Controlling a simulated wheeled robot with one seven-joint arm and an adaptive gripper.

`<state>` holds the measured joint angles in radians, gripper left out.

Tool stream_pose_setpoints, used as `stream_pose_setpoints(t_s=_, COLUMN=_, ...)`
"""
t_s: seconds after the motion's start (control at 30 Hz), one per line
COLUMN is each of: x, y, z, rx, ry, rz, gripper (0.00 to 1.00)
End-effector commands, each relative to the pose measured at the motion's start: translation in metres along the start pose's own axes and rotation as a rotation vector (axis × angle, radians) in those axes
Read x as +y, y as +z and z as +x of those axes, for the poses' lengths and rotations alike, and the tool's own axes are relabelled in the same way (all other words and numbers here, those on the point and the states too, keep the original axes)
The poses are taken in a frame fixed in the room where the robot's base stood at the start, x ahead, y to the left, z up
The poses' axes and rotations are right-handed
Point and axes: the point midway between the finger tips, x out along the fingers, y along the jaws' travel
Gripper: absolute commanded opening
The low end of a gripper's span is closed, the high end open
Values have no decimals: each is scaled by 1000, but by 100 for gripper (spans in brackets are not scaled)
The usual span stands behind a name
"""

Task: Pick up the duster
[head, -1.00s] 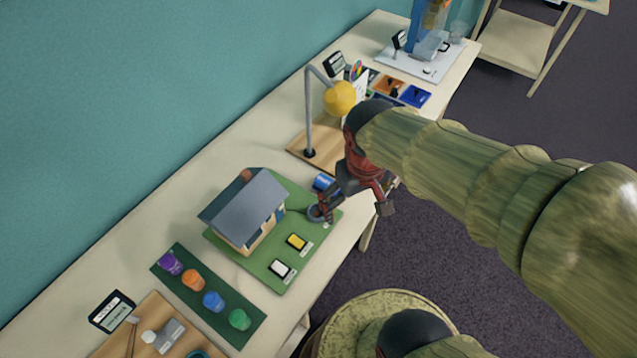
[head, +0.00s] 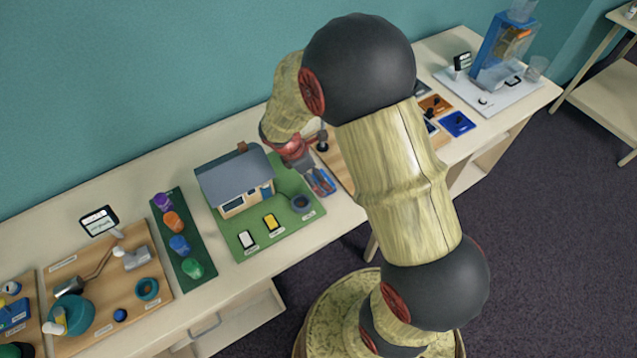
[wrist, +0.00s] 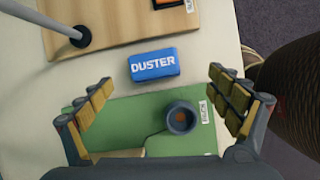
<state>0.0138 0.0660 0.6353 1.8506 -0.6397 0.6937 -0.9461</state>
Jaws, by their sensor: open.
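The duster (wrist: 154,65) is a small blue block with "DUSTER" in white on its top. In the wrist view it lies on the pale table, between a green board and a wooden board. My gripper (wrist: 160,80) is open and empty, its fingers spread wider than the duster. The duster shows just beyond the line of the fingertips, between them and apart from both. In the head view my gripper (head: 318,179) is low by the right edge of the green board, and my arm and fingers partly hide the duster there.
The green board (wrist: 110,115) carries a model house (head: 235,185) and a dark round cup-like part (wrist: 181,117). A lamp pole (wrist: 80,35) stands on the wooden board (wrist: 120,25). Coloured pots (head: 178,243) and a tool board (head: 150,270) are farther left.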

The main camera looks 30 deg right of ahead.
Motion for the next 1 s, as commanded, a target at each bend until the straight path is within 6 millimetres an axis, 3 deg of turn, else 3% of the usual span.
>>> stream_pose_setpoints(t_s=0.33, x=5, y=0, z=6, rx=-1, ry=18, rz=-156, gripper=91)
stream_pose_setpoints(t_s=0.67, x=7, y=1, z=34, rx=-1, ry=18, rz=-155, gripper=91)
stream_pose_setpoints(t_s=1.0, x=11, y=2, z=77, rx=1, ry=18, rz=-155, gripper=91)
